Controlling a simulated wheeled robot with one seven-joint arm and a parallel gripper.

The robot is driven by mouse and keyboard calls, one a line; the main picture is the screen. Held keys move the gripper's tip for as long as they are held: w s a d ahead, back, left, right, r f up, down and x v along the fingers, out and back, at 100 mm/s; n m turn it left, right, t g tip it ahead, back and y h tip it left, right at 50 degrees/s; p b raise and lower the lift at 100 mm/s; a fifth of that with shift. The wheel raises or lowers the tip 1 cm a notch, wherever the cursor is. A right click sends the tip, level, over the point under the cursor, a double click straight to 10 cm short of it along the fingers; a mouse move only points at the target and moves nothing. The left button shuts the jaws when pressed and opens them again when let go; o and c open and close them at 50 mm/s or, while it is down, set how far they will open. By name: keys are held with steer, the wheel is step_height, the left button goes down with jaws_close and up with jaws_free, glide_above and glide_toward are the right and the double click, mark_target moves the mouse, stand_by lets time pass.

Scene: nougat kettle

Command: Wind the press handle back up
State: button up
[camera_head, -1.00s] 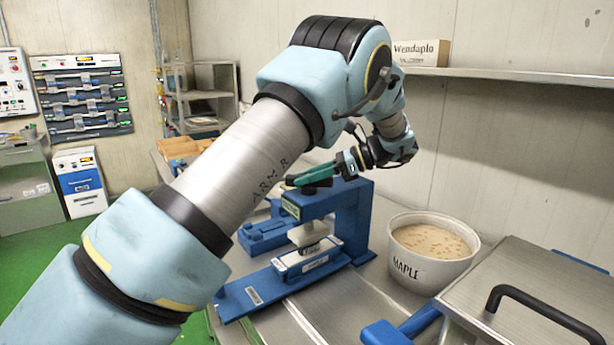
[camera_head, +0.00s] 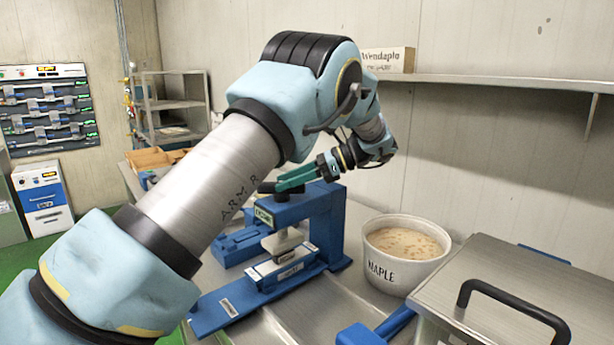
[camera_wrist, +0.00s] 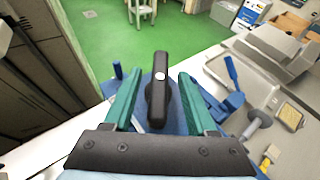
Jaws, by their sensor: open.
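The blue press (camera_head: 336,228) stands on the steel table in the head view. Its pale pressing block (camera_head: 283,240) is above a white-topped bed (camera_head: 281,266) and looks slightly apart from it. My gripper (camera_head: 297,178) is at the top of the press, its teal fingers nearly level. In the wrist view, my open gripper (camera_wrist: 160,75) has the black press handle (camera_wrist: 157,105) between its two fingers, with a visible gap on each side. In the head view, the fingers and press top hide most of the handle.
A white tub marked MAPLE (camera_head: 401,267), filled with a tan mix, stands right of the press. A steel lid with a black handle (camera_head: 515,310) is at front right. A blue tool (camera_head: 375,328) lies in front. A wall shelf (camera_head: 500,82) runs behind.

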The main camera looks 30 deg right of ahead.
steer(key=b+v, duration=0.1)
steer(key=v, duration=0.7)
steer(key=shift+b, duration=0.35)
steer(key=shift+s+d, duration=0.1)
steer(key=shift+d, duration=0.05)
